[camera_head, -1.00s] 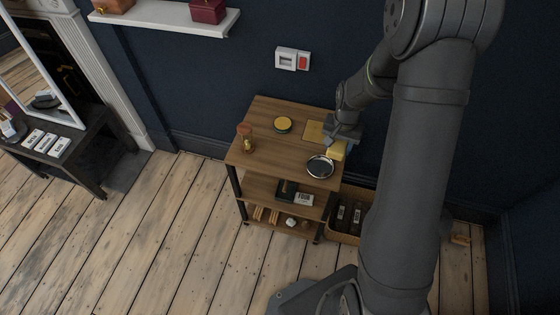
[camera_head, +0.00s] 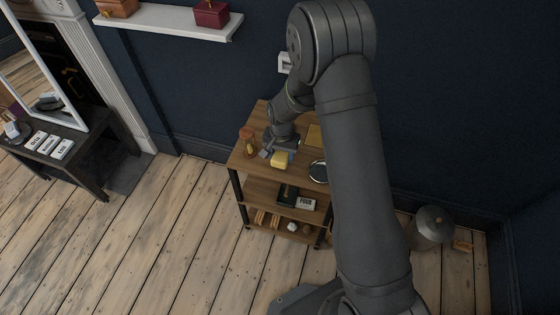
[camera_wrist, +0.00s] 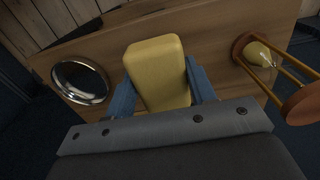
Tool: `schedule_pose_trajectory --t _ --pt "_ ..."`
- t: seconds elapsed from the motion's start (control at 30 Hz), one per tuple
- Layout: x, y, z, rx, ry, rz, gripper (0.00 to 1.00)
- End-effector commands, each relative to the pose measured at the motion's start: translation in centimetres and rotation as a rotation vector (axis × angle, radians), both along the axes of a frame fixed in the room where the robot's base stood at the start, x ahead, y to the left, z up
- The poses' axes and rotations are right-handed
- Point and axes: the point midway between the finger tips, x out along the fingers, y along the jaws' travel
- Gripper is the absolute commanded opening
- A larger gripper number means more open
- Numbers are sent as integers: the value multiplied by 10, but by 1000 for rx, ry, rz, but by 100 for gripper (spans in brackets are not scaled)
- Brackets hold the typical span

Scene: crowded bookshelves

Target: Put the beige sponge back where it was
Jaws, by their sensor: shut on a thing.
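The beige sponge (camera_wrist: 157,72), a yellowish block, is held between the two blue fingers of my gripper (camera_wrist: 163,90) in the wrist view. In the head view the sponge (camera_head: 281,159) shows just below my gripper (camera_head: 270,154), over the top of the wooden shelf unit (camera_head: 258,168). The gripper is shut on it. I cannot tell whether the sponge touches the top. The yellow round item seen earlier on the top is hidden behind my arm.
An hourglass (camera_head: 247,143) stands close on the left of the gripper; it is at the right in the wrist view (camera_wrist: 262,58). A round silver-rimmed dish (camera_wrist: 80,82) lies on the other side. A flat yellowish board (camera_head: 314,135) lies at the back. Lower shelves hold boxes (camera_head: 305,203).

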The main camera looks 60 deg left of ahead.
Motion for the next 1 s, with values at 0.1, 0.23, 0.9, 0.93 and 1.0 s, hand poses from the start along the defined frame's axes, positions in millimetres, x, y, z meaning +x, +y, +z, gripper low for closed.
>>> schedule_pose_trajectory --t 0.1,0.23,0.9,0.93,1.0 --pt "-3 3 -5 0 0 -1 32" --pt "-4 3 -17 -2 1 -1 32" --pt "-3 3 -46 1 0 0 68" --pt "-3 3 -46 1 0 0 72" --pt "-3 3 -46 1 1 0 72"
